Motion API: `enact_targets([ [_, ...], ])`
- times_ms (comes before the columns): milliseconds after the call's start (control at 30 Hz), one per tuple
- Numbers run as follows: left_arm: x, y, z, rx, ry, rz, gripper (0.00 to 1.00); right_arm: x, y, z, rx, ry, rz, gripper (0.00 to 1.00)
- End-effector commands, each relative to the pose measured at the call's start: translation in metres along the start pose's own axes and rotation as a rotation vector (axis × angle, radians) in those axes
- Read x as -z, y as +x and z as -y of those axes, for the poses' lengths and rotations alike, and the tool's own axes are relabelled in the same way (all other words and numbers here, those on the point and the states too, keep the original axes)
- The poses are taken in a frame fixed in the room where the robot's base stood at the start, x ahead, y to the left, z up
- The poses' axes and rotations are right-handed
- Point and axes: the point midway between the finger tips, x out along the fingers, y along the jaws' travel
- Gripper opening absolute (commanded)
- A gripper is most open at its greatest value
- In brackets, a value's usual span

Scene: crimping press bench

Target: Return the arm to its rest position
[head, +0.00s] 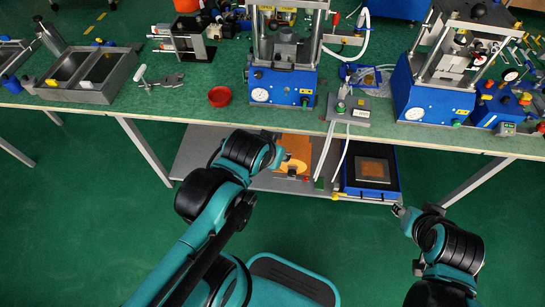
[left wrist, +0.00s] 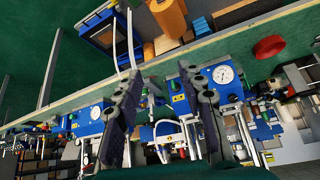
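My left arm reaches in from the lower left in the head view. Its gripper (head: 284,157) is in front of the bench's near edge, over the lower shelf, and is mostly hidden by the wrist. In the left wrist view the two fingers of the left gripper (left wrist: 158,85) stand wide apart with nothing held between them. My right gripper (head: 400,210) is at the lower right in the head view, in front of the lower shelf. It is small there, and its fingers cannot be made out clearly.
The green bench (head: 190,105) holds two blue presses (head: 284,86) (head: 418,98), a red bowl (head: 219,96) and a grey two-part bin (head: 85,75). The lower shelf (head: 210,150) carries a blue tray (head: 370,170) and orange items. Floor before the bench is free.

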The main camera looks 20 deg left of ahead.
Motion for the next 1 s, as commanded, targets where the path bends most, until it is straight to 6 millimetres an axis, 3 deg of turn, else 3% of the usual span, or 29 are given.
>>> enact_targets([
  [200, -0.018, -0.007, -0.001, -0.033, 0.018, -0.004, 0.39, 0.0, 0.0, 0.0, 0.0, 0.0, 0.0, 0.35],
  [1000, -0.018, -0.007, -0.001, -0.033, 0.019, -0.004, 0.39, 0.0, 0.0, 0.0, 0.0, 0.0, 0.0, 0.35],
])
